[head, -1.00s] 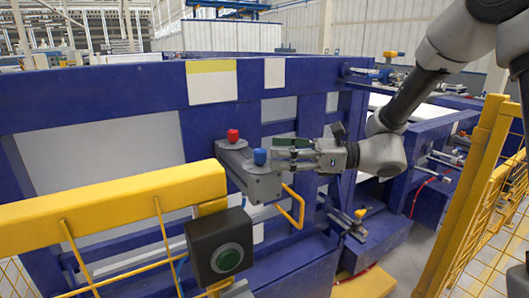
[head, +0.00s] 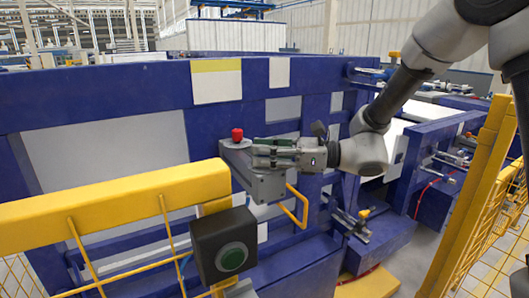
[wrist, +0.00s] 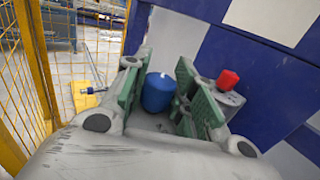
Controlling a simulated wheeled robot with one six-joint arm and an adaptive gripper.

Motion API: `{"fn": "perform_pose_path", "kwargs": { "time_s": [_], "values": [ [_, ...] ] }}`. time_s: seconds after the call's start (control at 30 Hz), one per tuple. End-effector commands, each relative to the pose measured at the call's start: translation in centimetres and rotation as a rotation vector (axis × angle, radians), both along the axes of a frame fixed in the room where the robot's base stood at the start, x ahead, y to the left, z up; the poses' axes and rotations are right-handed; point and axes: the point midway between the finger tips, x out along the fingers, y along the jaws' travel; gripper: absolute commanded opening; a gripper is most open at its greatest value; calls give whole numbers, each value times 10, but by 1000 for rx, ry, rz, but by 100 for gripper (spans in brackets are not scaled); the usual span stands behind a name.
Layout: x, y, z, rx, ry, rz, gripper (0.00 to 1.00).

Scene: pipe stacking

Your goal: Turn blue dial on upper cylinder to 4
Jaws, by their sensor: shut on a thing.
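The blue dial (wrist: 157,92) stands upright on top of the grey cylinder housing (head: 266,188). In the wrist view it sits between the green-padded fingers of my gripper (wrist: 158,82). My gripper (head: 258,154) reaches in from the right in the head view, with its fingers level over the near end of the housing. It is shut on the blue dial, which the fingers hide in the head view. No scale or number on the dial can be read.
A red knob (head: 237,134) stands on the housing's far end, also in the wrist view (wrist: 228,80). A yellow rail (head: 120,203) with a green-button box (head: 228,246) stands in front. A yellow handle (head: 297,207) is beside the housing. The blue frame (head: 90,97) rises behind.

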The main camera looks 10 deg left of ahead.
Motion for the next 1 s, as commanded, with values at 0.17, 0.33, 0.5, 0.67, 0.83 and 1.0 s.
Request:
{"fn": "perform_pose_path", "kwargs": {
  "time_s": [0.17, 0.33, 0.5, 0.67, 0.83, 1.0],
  "values": [
    [0, 0, 0, -1, 1, -17, 3],
    [-1, 0, 0, -1, 1, -83, 3],
    [-1, -1, 0, -1, 1, -196, 3],
    [-2, 0, 0, -2, 2, -323, 3],
    [-2, 0, -1, -2, 2, -450, 3],
    [-1, 0, -1, -2, 2, -555, 3]
  ]
}}
